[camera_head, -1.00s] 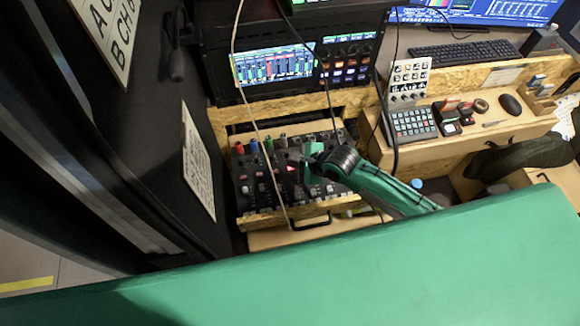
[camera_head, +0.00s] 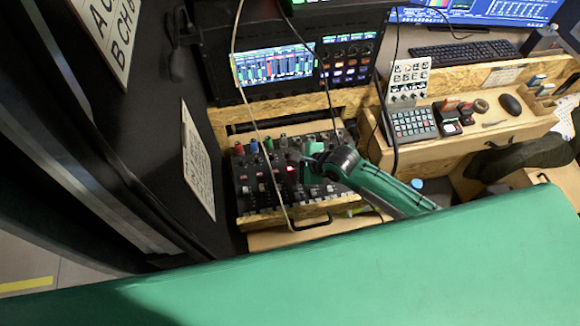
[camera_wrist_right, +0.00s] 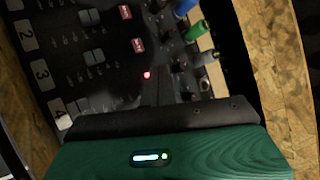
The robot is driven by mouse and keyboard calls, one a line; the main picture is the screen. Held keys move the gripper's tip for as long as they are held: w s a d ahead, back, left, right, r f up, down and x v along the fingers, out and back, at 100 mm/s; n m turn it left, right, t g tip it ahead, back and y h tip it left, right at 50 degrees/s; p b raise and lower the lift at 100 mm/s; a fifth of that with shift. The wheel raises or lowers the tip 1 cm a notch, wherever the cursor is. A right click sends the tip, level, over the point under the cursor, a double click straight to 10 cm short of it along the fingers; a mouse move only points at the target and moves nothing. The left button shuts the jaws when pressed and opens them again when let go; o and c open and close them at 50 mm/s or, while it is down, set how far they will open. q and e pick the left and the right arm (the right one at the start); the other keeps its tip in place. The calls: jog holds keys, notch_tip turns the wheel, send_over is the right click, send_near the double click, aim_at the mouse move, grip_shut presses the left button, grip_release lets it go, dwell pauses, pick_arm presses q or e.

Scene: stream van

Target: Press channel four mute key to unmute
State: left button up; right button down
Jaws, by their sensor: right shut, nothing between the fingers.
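The mixer (camera_head: 255,205) is a black panel with coloured knobs, faders and keys. Two red mute keys (camera_wrist_right: 138,45) show above a small bright red light (camera_wrist_right: 147,75), which lies roughly in the channel four row. I cannot make out the channel four key itself. My right gripper (camera_head: 303,160) is shut and empty, low over the mixer beside a red glow. I cannot tell whether its tips touch a key. My left gripper is not in view.
A screen with level meters (camera_head: 275,66) stands behind the mixer. Cables (camera_head: 250,120) hang in front of it. A dark cabinet (camera_head: 130,120) closes off the left. A keypad (camera_head: 412,123) and a mouse (camera_head: 511,104) sit on the wooden shelf at right.

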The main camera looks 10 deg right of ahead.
jog(key=shift+f, duration=0.1)
dwell(0.3)
jog(key=shift+f, duration=0.3)
jog(key=shift+f, duration=0.35)
dwell(0.5)
jog(key=shift+p, duration=0.35)
jog(key=shift+r+p, duration=0.75)
jog(key=shift+p, duration=0.3)
